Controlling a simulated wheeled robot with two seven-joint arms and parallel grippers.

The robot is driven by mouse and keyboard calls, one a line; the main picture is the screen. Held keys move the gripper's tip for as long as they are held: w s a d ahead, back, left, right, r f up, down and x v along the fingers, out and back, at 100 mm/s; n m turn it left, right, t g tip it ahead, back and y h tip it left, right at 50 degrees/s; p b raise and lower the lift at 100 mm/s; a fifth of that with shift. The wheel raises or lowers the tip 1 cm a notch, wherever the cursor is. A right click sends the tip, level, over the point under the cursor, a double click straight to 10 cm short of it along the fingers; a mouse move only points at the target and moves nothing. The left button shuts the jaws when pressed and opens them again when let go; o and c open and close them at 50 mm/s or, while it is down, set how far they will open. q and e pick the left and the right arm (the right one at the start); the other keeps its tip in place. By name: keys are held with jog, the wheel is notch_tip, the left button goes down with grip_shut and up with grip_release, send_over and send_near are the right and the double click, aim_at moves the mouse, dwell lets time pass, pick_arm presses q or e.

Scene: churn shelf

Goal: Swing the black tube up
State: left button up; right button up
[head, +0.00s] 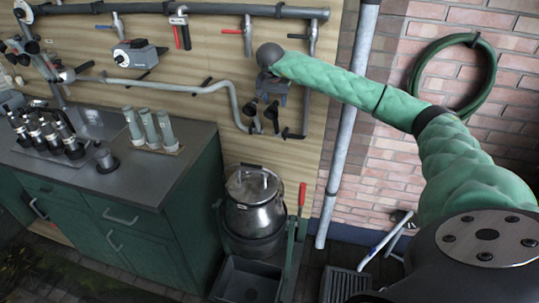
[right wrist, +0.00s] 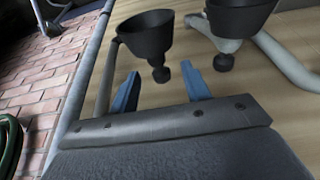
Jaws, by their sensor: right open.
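A thin black tube (head: 305,112) runs down the wooden wall panel and bends left near its bottom. In the right wrist view the dark tube (right wrist: 106,82) runs beside a black cup (right wrist: 146,36) with a small knob; whether they join is hard to tell. My right gripper (head: 272,100) is in front of the panel, left of the tube. In the wrist view my right gripper (right wrist: 160,74) has its blue fingers apart, with the cup's knob showing between them. I cannot tell whether they touch it. My left gripper is not in view.
A grey bent pipe (head: 180,86) ends close by at a second black cup (right wrist: 238,14). A metal churn (head: 252,203) stands below, beside a red-handled lever (head: 302,194). A light grey vertical pipe (head: 343,150) stands right of the panel. A green cabinet (head: 130,235) is at left.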

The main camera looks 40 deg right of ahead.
jog(key=shift+p+v, duration=0.85)
jog(key=shift+v, duration=1.65)
